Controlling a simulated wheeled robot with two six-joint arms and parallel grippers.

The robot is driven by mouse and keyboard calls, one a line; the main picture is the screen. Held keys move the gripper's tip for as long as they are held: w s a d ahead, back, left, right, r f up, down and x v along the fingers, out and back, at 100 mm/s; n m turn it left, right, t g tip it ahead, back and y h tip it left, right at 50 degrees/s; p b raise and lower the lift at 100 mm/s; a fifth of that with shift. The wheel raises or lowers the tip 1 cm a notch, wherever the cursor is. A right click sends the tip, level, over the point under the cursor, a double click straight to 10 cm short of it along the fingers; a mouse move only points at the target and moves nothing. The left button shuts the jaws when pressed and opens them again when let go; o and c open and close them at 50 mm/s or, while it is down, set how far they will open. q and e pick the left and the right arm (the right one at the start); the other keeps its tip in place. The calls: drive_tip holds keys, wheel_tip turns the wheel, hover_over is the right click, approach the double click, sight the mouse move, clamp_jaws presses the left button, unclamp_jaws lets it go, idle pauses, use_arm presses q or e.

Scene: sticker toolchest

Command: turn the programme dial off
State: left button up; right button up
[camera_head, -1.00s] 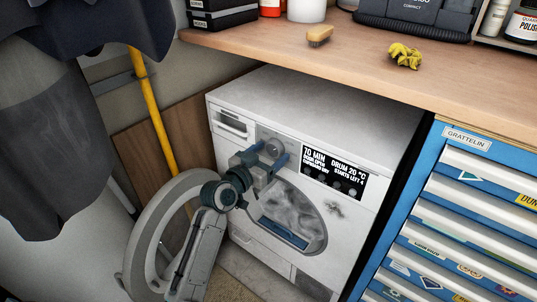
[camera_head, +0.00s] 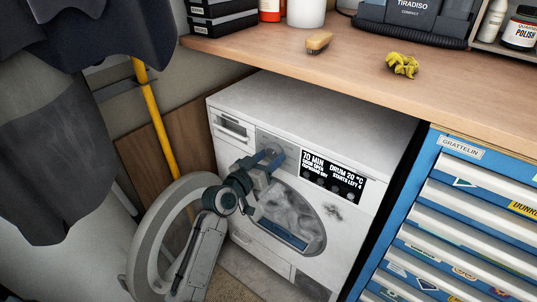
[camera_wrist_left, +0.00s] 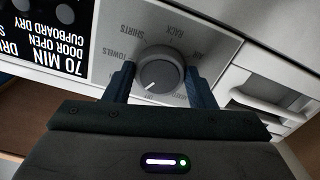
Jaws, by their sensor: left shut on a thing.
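The grey programme dial (camera_wrist_left: 160,70) sits on the dryer's front panel, with printed labels around it such as TOWELS and SHIRTS. The wrist view is upside down; the white pointer line on the dial points to the picture's lower left, near a small label that looks like OFF. My left gripper (camera_head: 267,160) is at the dial. Its two blue fingers (camera_wrist_left: 160,88) stand on either side of the dial, shut on it. In the head view the fingers mostly hide the dial. My right gripper is not in view.
The white dryer (camera_head: 300,105) has its round door (camera_head: 160,235) swung open to the left, beside my left arm. A display (camera_head: 333,178) is right of the dial. A wooden worktop (camera_head: 365,70) is above, and a blue drawer chest (camera_head: 430,190) stands to the right.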

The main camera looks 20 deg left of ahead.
use_arm(q)
drive_tip(key=n+p, duration=0.2)
drive_tip(key=n, duration=0.2)
drive_tip(key=shift+r+n+p, duration=0.15)
drive_tip(key=shift+n+p, duration=0.15)
drive_tip(key=shift+p, duration=0.1)
drive_tip(key=shift+n+p, duration=0.35)
drive_tip(key=shift+n, duration=0.35)
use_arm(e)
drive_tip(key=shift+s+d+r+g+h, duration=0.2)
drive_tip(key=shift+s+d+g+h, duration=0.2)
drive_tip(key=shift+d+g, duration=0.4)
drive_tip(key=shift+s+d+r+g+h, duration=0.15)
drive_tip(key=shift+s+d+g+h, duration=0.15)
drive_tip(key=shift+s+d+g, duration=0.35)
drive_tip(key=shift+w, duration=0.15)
use_arm(q)
drive_tip(key=o, duration=1)
drive_tip(key=shift+s, duration=0.1)
